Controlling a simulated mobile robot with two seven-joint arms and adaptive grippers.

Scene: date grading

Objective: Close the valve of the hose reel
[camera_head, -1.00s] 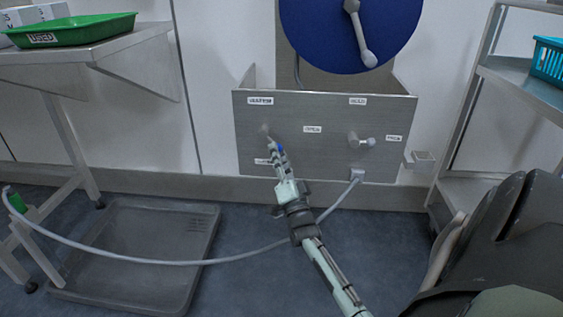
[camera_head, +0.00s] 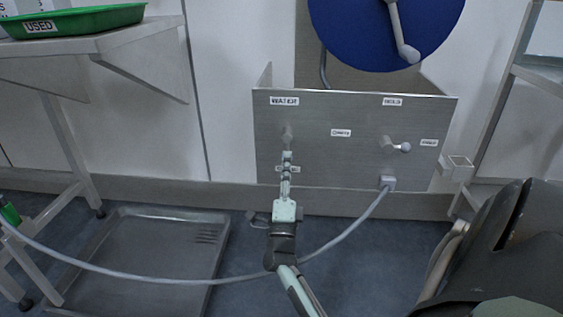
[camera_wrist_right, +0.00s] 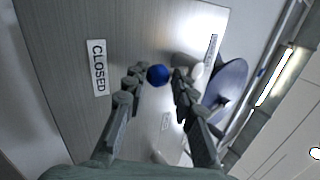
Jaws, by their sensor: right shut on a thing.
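My right gripper (camera_head: 287,158) is at the left valve (camera_head: 287,133) on the metal panel (camera_head: 345,110), below a label reading WATER (camera_head: 284,101). In the right wrist view its fingers are shut around the valve's blue ball knob (camera_wrist_right: 158,74). The lever points down from its hub, towards a label reading CLOSED (camera_wrist_right: 97,67). In the head view the gripper hides the knob and part of that label. The blue hose reel (camera_head: 385,30) with its grey crank is above the panel. My left gripper is not in view.
A second valve with a pale knob (camera_head: 405,147) is at the panel's right. A grey hose (camera_head: 345,236) runs from the panel's lower right across to a green nozzle (camera_head: 9,213). A grey floor tray (camera_head: 130,250) and a steel table (camera_head: 110,45) are at left.

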